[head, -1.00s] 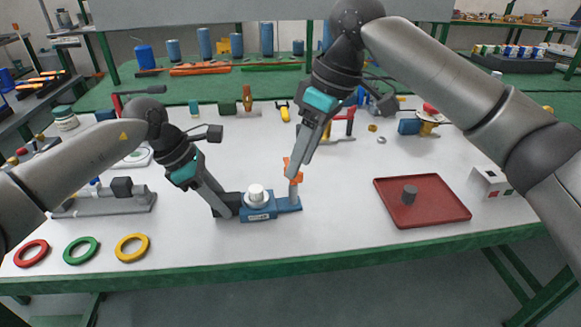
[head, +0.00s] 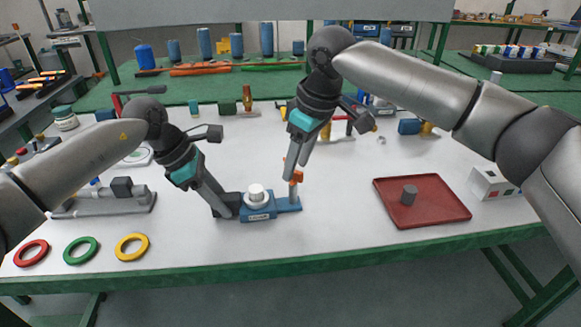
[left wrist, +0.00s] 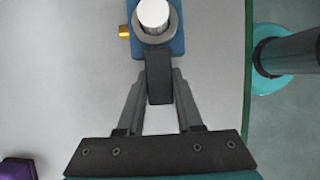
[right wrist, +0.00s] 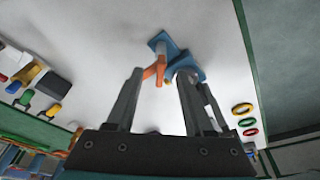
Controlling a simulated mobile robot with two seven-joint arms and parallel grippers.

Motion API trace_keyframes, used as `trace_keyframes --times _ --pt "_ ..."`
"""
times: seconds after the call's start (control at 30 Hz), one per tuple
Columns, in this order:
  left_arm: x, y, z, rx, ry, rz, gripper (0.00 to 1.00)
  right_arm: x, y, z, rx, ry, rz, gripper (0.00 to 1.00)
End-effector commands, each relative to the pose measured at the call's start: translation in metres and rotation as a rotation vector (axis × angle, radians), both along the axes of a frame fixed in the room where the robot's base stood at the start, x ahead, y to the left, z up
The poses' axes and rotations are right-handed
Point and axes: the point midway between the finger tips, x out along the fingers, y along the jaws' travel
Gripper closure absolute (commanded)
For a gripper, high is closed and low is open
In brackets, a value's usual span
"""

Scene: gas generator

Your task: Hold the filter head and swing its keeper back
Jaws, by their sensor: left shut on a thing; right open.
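The filter head is a blue block (head: 257,207) with a white round top and a dark handle at its left, on the white table. It also shows in the left wrist view (left wrist: 177,47). My left gripper (head: 229,207) is shut on the dark handle (left wrist: 159,85). The orange keeper (head: 297,177) is by an upright post on the blue plate's right end; the right wrist view shows its orange arm (right wrist: 150,73). My right gripper (head: 295,168) is open, its fingertips close above the keeper. They partly hide it, and contact cannot be told.
A red tray (head: 440,213) with a grey cylinder stands to the right, beside a white box (head: 490,183). Red, green and yellow rings (head: 132,247) lie at the front left. A grey fixture (head: 110,205) stands left of my left gripper. The table in front of the filter head is clear.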

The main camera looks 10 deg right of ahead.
Motion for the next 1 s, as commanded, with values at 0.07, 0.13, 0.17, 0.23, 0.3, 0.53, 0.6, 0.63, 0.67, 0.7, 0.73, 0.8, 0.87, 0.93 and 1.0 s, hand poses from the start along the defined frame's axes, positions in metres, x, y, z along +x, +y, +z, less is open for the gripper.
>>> trace_keyframes --times 0.07,0.13,0.17,0.23,0.3,0.53,0.6,0.63,0.67,0.7,0.73,0.8,0.87,0.93,1.0 --pt "0.000 0.000 0.001 -0.001 -0.001 0.000 1.00 0.001 0.002 -0.008 0.001 0.001 0.001 0.47" --pt "0.000 0.000 0.001 -0.001 -0.001 0.000 1.00 0.002 0.003 -0.012 0.000 0.000 0.002 0.47" --pt "0.000 0.000 0.001 -0.001 -0.001 0.000 1.00 0.002 0.004 -0.014 0.000 0.000 0.002 0.47" --pt "0.000 0.000 0.001 -0.001 -0.001 0.000 1.00 0.003 0.004 -0.016 0.001 0.000 0.003 0.47" --pt "0.000 0.000 0.001 -0.001 -0.001 0.000 1.00 0.003 0.004 -0.017 0.001 0.000 0.003 0.47" --pt "0.000 0.000 0.001 -0.001 -0.001 0.000 1.00 0.003 0.004 -0.018 0.000 -0.001 0.003 0.47" --pt "0.000 0.000 0.001 -0.001 -0.001 0.000 1.00 0.003 0.004 -0.018 0.000 -0.001 0.003 0.53" --pt "0.000 0.000 0.001 -0.001 -0.001 0.000 1.00 0.003 0.004 -0.018 0.000 -0.001 0.002 0.56" --pt "0.000 0.000 0.001 -0.001 -0.001 0.000 1.00 0.003 0.004 -0.018 0.000 -0.001 0.003 0.60" --pt "0.000 0.000 0.001 -0.001 -0.001 0.000 1.00 0.003 0.004 -0.018 0.000 -0.001 0.002 0.64" --pt "0.000 0.000 0.001 -0.001 -0.001 0.000 1.00 0.003 0.004 -0.018 0.000 -0.001 0.002 0.68" --pt "0.000 0.000 0.001 -0.001 -0.001 0.000 1.00 0.003 0.004 -0.018 0.000 -0.001 0.002 0.76" --pt "0.000 0.000 0.001 -0.001 -0.001 0.000 1.00 0.003 0.004 -0.018 0.000 -0.001 0.002 0.82" --pt "0.000 0.000 0.001 -0.001 -0.001 0.000 1.00 0.003 0.004 -0.018 0.000 -0.001 0.002 0.90" --pt "0.000 0.000 0.001 -0.001 -0.001 0.000 1.00 0.003 0.004 -0.018 0.000 -0.001 0.002 0.98"
